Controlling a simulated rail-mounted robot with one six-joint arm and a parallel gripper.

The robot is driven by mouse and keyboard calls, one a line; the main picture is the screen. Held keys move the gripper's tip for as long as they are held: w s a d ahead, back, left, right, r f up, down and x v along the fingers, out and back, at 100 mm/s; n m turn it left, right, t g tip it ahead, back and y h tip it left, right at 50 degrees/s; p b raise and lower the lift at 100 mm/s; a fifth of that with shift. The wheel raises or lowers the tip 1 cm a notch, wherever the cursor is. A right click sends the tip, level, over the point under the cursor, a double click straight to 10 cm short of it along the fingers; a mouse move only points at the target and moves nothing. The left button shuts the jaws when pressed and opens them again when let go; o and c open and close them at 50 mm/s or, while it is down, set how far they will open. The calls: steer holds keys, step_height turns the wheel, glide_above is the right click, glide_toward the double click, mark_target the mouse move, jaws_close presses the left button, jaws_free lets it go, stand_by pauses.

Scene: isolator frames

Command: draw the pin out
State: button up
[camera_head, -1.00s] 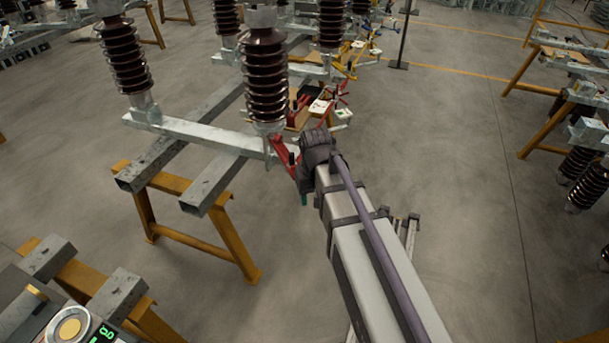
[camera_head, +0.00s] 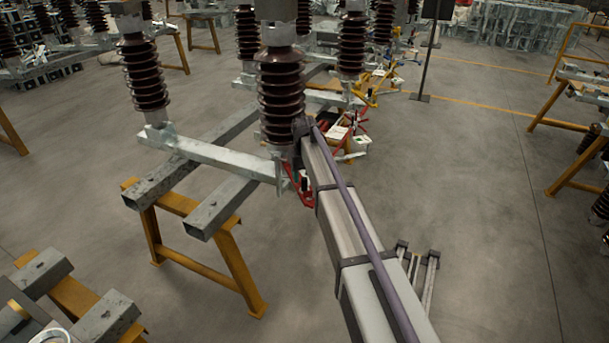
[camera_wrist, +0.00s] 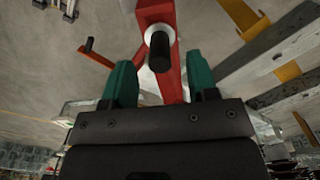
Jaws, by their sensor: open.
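In the wrist view, a black cylindrical pin (camera_wrist: 159,55) with a silver collar sits in a red bracket (camera_wrist: 160,12), its end towards the camera. My gripper (camera_wrist: 160,75) shows two teal fingers, open, one on each side of the pin's line. The pin's end shows between and slightly above the fingertips; I cannot tell how deep it lies between them. Nothing is held. In the head view, the red bracket (camera_head: 305,192) shows below the brown insulator (camera_head: 281,95), at the end of the steel crossbeam.
Brown insulators stand on the galvanised crossbeam (camera_head: 205,157), which rests on square steel beams over a yellow trestle (camera_head: 235,265). More yellow trestles and a red and white assembly (camera_head: 340,135) lie beyond.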

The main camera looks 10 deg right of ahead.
step_height(320, 180, down, 5)
steer(key=b, duration=0.2)
steer(key=shift+r+b, duration=0.2)
steer(key=shift+b, duration=0.15)
steer(key=shift+r, duration=0.15)
steer(key=shift+c, duration=0.2)
jaws_close()
steer(key=shift+r+p, duration=3.3)
steer(key=shift+p, duration=0.15)
